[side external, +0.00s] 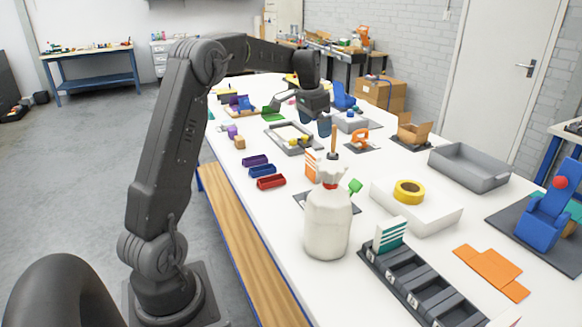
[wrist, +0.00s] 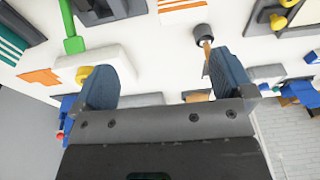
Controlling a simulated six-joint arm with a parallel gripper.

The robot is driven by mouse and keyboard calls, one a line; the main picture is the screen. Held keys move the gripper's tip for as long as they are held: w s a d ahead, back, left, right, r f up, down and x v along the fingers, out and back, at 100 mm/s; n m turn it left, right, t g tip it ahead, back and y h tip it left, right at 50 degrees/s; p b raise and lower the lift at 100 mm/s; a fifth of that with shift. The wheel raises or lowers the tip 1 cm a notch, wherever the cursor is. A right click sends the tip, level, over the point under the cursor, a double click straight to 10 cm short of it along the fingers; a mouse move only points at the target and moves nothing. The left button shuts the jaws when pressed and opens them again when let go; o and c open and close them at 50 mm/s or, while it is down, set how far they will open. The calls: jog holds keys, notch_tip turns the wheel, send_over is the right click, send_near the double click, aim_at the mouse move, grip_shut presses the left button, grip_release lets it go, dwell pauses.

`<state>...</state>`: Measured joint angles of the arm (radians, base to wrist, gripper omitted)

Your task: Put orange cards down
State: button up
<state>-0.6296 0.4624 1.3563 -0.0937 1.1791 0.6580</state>
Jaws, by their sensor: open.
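An orange-and-white striped card (side external: 312,166) stands upright behind the white bottle, which hides its lower part. An orange-striped card (wrist: 182,6) also shows at the top edge of the wrist view. A green-and-white striped card (side external: 390,236) stands in the far end of a dark slotted rack (side external: 400,277); a green-striped card also shows at the wrist view's left edge (wrist: 12,45). My gripper (side external: 316,128) is open and empty above the table, beyond the orange card. Its two blue fingers are wide apart in the wrist view (wrist: 165,85).
The white bottle (side external: 328,225) stands near the orange card and a wooden-handled tool (side external: 333,142). A white block bears yellow tape (side external: 408,192). A flat orange piece (side external: 490,272) lies right of the rack. Small bins (side external: 262,171) line the left edge. A grey tray (side external: 470,168) is at right.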

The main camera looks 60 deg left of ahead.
jog(key=s+d+r+t, duration=0.1)
jog(key=s+d+r, duration=0.25)
jog(key=d, duration=0.55)
jog(key=s+d+r+t, duration=0.1)
jog(key=s+d+r, duration=0.3)
jog(key=d, duration=0.5)
jog(key=s+d+f, duration=0.3)
jog(key=s+d, duration=0.3)
jog(key=s, duration=0.2)
jog(key=s+d+f+t, duration=0.1)
jog(key=s+d+f, duration=0.2)
jog(key=s+d, duration=0.3)
jog(key=s, duration=0.3)
jog(key=shift+t, duration=0.3)
